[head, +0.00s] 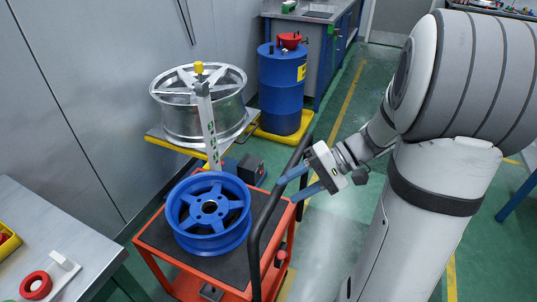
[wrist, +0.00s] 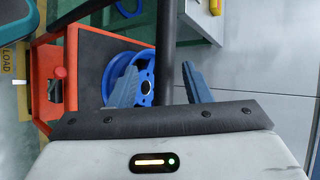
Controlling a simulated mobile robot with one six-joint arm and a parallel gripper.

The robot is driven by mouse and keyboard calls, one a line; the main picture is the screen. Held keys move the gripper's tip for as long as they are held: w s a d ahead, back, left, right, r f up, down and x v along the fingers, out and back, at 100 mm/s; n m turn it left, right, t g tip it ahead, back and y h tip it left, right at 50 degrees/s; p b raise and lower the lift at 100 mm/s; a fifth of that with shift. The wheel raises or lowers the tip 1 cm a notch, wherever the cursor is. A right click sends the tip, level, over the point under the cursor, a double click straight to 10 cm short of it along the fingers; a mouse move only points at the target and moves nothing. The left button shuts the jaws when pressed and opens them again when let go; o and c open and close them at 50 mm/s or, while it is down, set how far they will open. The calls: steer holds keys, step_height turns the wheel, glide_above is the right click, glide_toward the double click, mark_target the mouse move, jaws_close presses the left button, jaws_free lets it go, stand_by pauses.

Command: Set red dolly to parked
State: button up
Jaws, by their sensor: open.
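The red dolly (head: 159,269) is a red-framed cart with a dark mat on top and a tall black handle (head: 253,250). A blue wheel (head: 186,232) lies flat on its mat. The dolly also shows in the wrist view (wrist: 42,85), with a red knob (wrist: 60,72) on its side. My gripper (head: 286,190) is open at the handle. In the wrist view its blue fingers (wrist: 160,85) appear on either side of the black handle bar (wrist: 165,45); whether they touch it I cannot tell. Part of the blue wheel is hidden behind a finger there.
A silver wheel (head: 172,122) sits on a yellow-edged stand behind the dolly, beside a white post (head: 209,125). A blue barrel (head: 279,98) stands at the back. A grey bench (head: 60,215) is at left. Green floor (head: 330,240) is open to the dolly's right.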

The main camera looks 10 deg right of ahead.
steer(key=w+d+f+m+t+y+b, duration=0.1)
steer(key=w+d+t+y, duration=0.2)
steer(key=w+d+y, duration=0.15)
steer(key=w+x, duration=0.1)
steer(key=x, duration=0.5)
steer(key=shift+a+f+t+h, duration=0.25)
steer(key=shift+f+t+h, duration=0.05)
steer(key=shift+t+h, duration=0.1)
jaws_close()
